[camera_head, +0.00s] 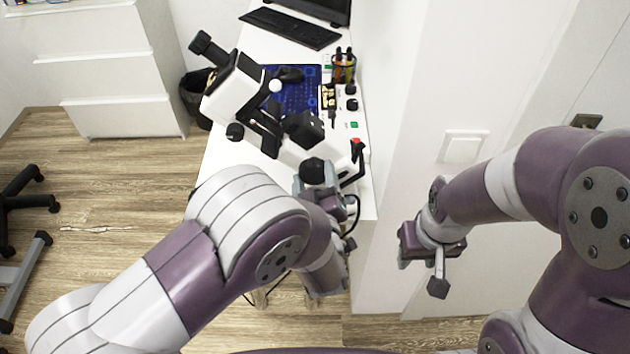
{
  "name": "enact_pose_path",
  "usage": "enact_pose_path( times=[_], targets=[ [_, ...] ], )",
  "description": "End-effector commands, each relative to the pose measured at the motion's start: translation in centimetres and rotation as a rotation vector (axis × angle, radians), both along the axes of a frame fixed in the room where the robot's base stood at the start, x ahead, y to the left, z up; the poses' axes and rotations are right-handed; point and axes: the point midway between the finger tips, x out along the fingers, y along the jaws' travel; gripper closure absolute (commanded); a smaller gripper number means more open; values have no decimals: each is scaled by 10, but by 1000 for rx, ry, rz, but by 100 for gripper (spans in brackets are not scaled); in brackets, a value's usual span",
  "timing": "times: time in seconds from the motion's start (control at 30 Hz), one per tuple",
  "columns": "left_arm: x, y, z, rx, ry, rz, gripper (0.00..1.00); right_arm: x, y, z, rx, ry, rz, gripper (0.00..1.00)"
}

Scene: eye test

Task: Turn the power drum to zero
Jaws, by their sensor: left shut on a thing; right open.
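A white and black eye-test instrument (232,92) stands on the white table, with an eyepiece at its upper left and several black knobs. A round black knob (312,168) sits at its near end and appears to be the power drum. My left gripper (315,182) is at this knob and shut on it; my wrist hides part of the contact. Any scale or zero mark is too small to read. My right gripper (432,268) is open and empty, hanging to the right of the table, apart from the instrument.
A wall with a switch (462,147) is close on the right. A black bin (196,90) and drawers stand left.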

Motion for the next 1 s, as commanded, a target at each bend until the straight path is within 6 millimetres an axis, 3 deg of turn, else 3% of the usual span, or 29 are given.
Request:
enact_pose_path(
  times=[0.3, 0.8, 0.83, 0.9, 1.0],
  targets=[
    [0, 1, 0, -111, 0, 0, 68, 0, 0, -7, 0, 0, 0, 57],
    [0, 0, 0, -131, 0, 0, 68, 0, 0, -8, 0, 0, 0, 57],
    [0, 0, 0, -131, 0, 0, 34, 0, 0, -8, 0, 0, 0, 57],
    [0, 1, 0, -130, 0, 0, 12, 0, 0, -8, 0, 0, 0, 57],
    [0, 1, 0, -130, 0, 0, 12, 0, 0, -8, 0, 0, 0, 57]
  ],
)
